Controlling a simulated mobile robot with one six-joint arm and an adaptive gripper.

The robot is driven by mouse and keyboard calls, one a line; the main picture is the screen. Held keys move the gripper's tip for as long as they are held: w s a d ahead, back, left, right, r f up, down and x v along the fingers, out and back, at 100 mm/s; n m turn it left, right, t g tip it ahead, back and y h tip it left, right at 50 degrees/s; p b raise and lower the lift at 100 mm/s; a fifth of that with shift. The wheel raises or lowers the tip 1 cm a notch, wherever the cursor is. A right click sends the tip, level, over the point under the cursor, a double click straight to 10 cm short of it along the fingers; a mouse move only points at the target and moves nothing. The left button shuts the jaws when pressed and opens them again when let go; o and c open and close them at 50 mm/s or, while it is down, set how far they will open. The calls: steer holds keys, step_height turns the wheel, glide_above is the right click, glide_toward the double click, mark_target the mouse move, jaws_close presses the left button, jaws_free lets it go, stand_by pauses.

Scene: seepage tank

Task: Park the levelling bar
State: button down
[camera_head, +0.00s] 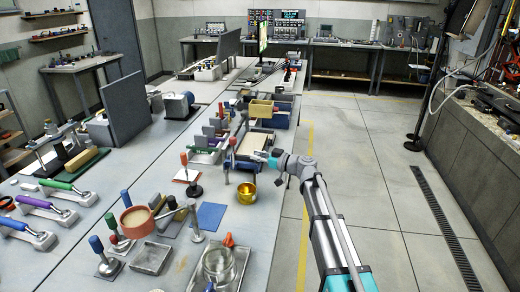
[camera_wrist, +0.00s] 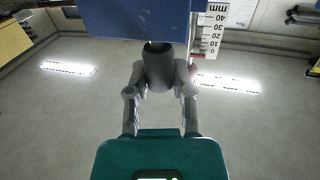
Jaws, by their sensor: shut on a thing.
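My gripper (camera_head: 270,162) is in the middle of the head view, over the right edge of the long bench, close to a brass-coloured cup (camera_head: 246,191). In the wrist view, my gripper (camera_wrist: 160,85) is shut, with its fingers on either side of a dark grey rounded piece (camera_wrist: 160,68). A blue flat-faced block (camera_wrist: 130,20) is just beyond this piece at the top. I cannot tell whether they are joined. A white millimetre scale (camera_wrist: 213,30) stands to the right of the block. I cannot say for certain which thing is the levelling bar.
Yellow bins (camera_head: 260,108) stand behind my gripper on the bench. A glass jar (camera_head: 219,265), a blue mat (camera_head: 211,215), a red-rimmed sieve (camera_head: 136,220) and handled tools (camera_head: 62,188) crowd the near bench. The floor (camera_head: 355,170) to the right is clear up to a drain grate (camera_head: 445,225).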

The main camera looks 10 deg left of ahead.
steer(key=shift+s, duration=0.4)
steer(key=shift+c, duration=2.4)
jaws_free()
steer(key=shift+w+d, duration=0.1)
steer(key=shift+d, duration=0.05)
steer(key=v, duration=1.1)
steer(key=shift+d, duration=0.35)
